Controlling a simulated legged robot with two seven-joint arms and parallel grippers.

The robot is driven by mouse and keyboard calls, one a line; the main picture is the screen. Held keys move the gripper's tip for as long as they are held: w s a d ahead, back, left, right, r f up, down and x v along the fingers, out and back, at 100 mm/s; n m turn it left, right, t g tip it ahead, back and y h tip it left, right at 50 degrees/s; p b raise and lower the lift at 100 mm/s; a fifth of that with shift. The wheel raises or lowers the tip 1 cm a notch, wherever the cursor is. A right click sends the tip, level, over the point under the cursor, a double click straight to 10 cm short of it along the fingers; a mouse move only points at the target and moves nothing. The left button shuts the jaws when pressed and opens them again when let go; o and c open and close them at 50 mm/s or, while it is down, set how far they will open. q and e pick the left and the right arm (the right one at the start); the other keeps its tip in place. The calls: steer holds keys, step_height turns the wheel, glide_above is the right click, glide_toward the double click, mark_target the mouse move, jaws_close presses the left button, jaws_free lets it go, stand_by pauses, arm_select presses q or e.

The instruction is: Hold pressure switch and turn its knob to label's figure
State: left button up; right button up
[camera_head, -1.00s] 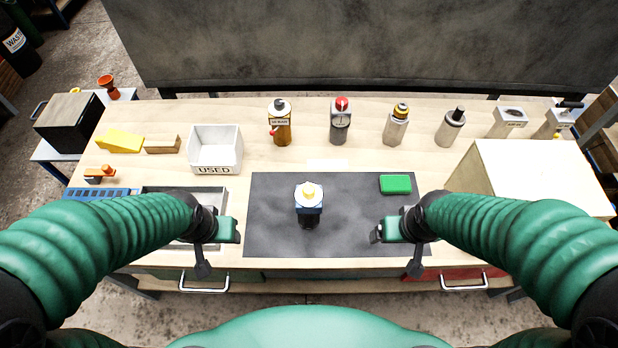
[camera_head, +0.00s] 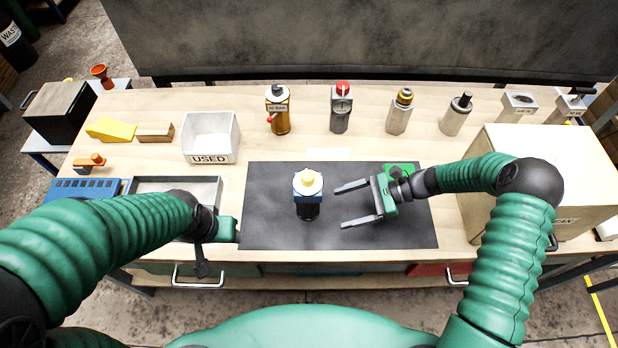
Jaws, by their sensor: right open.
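The pressure switch (camera_head: 308,206) stands upright on the dark mat, with a blue and black body. Its pale yellow knob (camera_head: 309,181) sits on a white round top. No figure on a label of it can be read. My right gripper (camera_head: 338,206) is open to the right of the switch, its two fingers pointing left toward it, apart from it and empty. My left gripper (camera_head: 228,230) is at the mat's left edge, well left of the switch; its fingers do not show clearly enough to tell their state.
The dark mat (camera_head: 270,235) is clear around the switch. A green block (camera_head: 400,168) lies partly behind my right gripper. Several fittings, including a brass one (camera_head: 279,108) and a red-topped one (camera_head: 341,108), stand behind. A white USED bin (camera_head: 211,137) is back left; a large box (camera_head: 545,165) is right.

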mark_target(312, 205)
steer(key=shift+w+d+f+m+t+y, duration=0.15)
steer(key=shift+w+m+t+y, duration=0.15)
steer(key=shift+w+m+y, duration=0.15)
steer(key=shift+w+f+m+t+y, duration=0.1)
steer(key=shift+w+m+t+y, duration=0.25)
steer(key=shift+w+m, duration=0.15)
steer(key=shift+w+a, duration=0.15)
steer(key=shift+a, duration=0.15)
steer(key=b+x, duration=0.1)
steer(key=x, duration=0.8)
steer(key=shift+a+f, duration=0.1)
steer(key=shift+a, duration=0.2)
steer(key=c, duration=1.2)
